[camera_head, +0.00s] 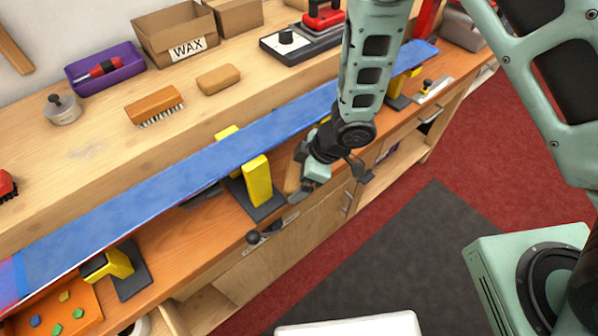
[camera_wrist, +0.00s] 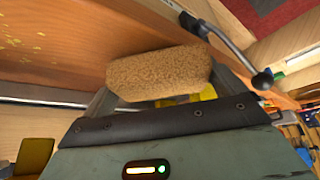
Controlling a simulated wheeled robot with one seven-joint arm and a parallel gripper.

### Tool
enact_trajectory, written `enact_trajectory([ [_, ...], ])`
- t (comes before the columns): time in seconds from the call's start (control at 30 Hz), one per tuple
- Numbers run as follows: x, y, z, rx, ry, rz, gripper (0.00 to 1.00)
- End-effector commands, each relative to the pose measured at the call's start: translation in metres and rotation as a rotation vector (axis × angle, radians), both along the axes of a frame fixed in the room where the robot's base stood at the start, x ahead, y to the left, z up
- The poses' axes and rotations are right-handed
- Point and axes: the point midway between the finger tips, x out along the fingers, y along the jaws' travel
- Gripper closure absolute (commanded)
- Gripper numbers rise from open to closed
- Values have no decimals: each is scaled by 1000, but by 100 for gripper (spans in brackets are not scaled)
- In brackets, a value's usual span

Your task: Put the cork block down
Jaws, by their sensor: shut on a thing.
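The cork block (camera_wrist: 158,73) is a tan, speckled block with rounded edges, held across my gripper (camera_wrist: 160,92) in the wrist view. My gripper is shut on it, with a finger at each end. In the head view my gripper (camera_head: 325,165) is low over the front of the orange-brown bench top (camera_head: 208,237), beside the blue-based board. A tan piece (camera_head: 292,178) shows just left of my gripper, partly hidden; I cannot tell for sure that it is the block. In the wrist view the block is close to the wooden surface; whether it touches is unclear.
A long blue board (camera_head: 150,193) lies on yellow-and-black vises (camera_head: 257,182) along the bench. A clamp lever (camera_wrist: 232,48) is close to the block's right end. Behind are a brush (camera_head: 154,104), a tan block (camera_head: 218,78), a purple tray (camera_head: 105,72) and a WAX box (camera_head: 180,35).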

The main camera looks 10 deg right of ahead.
Motion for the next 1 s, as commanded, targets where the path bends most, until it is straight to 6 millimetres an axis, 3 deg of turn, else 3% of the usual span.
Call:
enact_trajectory([
  [0.03, 0, 0, -3, 0, 0, -1, 42],
  [0.07, 0, 0, -3, 0, 0, -1, 2],
  [0.1, 0, 0, -2, 0, 0, -1, 0],
  [0.33, 0, 0, 0, 0, 0, 0, 0],
  [0.53, 0, -4, 20, 3, -1, -4, 0],
  [1.0, -10, -47, 104, 2, -1, -4, 0],
])
